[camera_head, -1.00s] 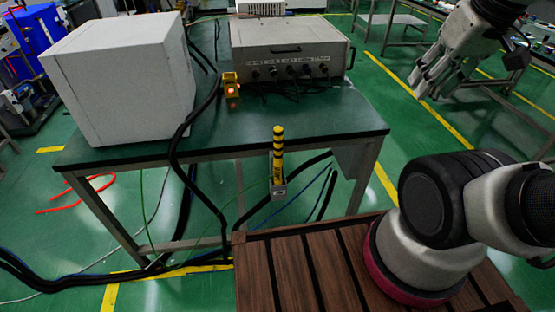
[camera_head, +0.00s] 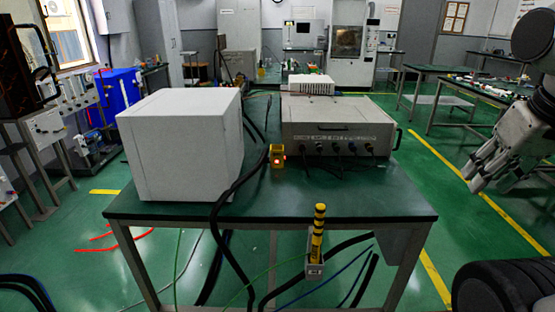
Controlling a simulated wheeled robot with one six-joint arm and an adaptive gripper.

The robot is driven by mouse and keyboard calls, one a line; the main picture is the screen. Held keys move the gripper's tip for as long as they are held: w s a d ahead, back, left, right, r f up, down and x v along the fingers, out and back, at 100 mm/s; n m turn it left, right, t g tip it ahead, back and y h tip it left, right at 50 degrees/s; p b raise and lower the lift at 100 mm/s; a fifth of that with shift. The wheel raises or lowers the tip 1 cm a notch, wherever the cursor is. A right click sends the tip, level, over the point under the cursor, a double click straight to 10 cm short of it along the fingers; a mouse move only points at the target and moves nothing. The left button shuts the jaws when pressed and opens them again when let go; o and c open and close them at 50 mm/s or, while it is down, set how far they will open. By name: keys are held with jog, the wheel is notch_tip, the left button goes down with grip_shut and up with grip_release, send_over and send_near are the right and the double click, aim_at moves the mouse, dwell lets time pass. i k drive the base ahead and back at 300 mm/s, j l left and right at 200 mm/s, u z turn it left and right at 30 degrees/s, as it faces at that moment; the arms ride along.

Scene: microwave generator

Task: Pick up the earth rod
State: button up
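The earth rod, a short upright rod with yellow and black bands (camera_head: 318,232), stands in a small grey holder (camera_head: 314,268) at the front edge of the green-topped table (camera_head: 390,203). Its lower end is hidden in the holder. My gripper (camera_head: 472,180) is at the right of the view, its fingers pointing down and left. It is well to the right of the rod and apart from it. Nothing shows between its fingers, but their gap is not clear from this angle.
A white box (camera_head: 180,150) and a grey instrument case (camera_head: 335,125) with cables stand on the table. A small yellow device with a red light (camera_head: 277,160) sits between them. Black cables (camera_head: 222,225) hang over the front edge left of the rod. Open floor lies right of the table.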

aim_at(319, 217)
jog(key=l+u, duration=0.2)
jog(key=l, duration=0.4)
jog(key=l+u, duration=0.25)
jog(key=l, duration=0.4)
jog(key=k+l+u, duration=0.2)
jog(key=l, duration=0.4)
jog(key=i, duration=0.05)
